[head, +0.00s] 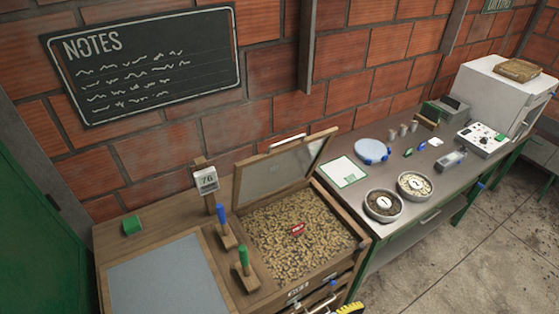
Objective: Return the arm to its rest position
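My gripper and arm are not clearly in view. At the bottom edge, a small yellow and black part (350,308) is cut off by the frame, and I cannot tell what it belongs to. The wooden bin (355,235) has its hinged lid (285,165) raised and is filled with tan pieces. A small red tag (297,230) lies on the pieces. Two levers, one with a blue grip (221,213) and one with a green grip (243,254), stand upright left of the bin.
A grey panel (175,280) and a green block (131,225) are at the left. Floor is clear at the right.

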